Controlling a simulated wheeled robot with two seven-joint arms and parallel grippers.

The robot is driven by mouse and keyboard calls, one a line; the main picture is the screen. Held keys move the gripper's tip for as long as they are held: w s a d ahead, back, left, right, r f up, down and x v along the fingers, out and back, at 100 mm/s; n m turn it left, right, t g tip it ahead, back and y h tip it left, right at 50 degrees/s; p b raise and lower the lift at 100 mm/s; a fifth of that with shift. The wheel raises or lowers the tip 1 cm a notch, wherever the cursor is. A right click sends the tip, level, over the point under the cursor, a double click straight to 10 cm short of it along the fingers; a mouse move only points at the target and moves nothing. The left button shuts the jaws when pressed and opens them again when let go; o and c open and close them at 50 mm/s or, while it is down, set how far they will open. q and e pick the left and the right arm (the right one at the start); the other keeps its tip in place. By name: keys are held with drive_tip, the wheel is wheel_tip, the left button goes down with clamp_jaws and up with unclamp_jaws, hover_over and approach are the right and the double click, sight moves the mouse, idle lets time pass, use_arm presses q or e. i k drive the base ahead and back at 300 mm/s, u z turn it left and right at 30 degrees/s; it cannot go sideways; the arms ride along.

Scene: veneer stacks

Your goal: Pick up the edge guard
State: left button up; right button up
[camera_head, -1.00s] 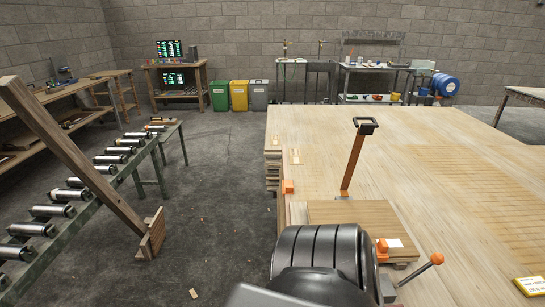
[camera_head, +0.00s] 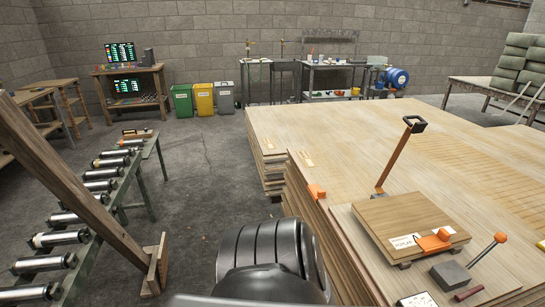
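Two orange pieces could be the edge guard; I cannot tell which one it is. One orange piece (camera_head: 316,191) sits at the left edge of the large veneer stack (camera_head: 345,135). The other, an orange block with a flat part (camera_head: 434,241), lies on the front edge of a small wooden board (camera_head: 408,219), beside a white label. Neither of my grippers shows in the head view. A black ribbed part of my own body fills the bottom middle and hides part of the floor and the stack's near side.
An upright tool with an orange shaft and black handle (camera_head: 414,124) stands behind the board. A dark grey block (camera_head: 450,275) and an orange-knobbed lever (camera_head: 500,238) are at the front right. A roller conveyor (camera_head: 100,185) and a leaning wooden post (camera_head: 70,180) stand left.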

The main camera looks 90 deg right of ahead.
sight(315, 190)
drive_tip(key=z, duration=1.95)
drive_tip(key=i, duration=2.55)
drive_tip(key=z, duration=2.35)
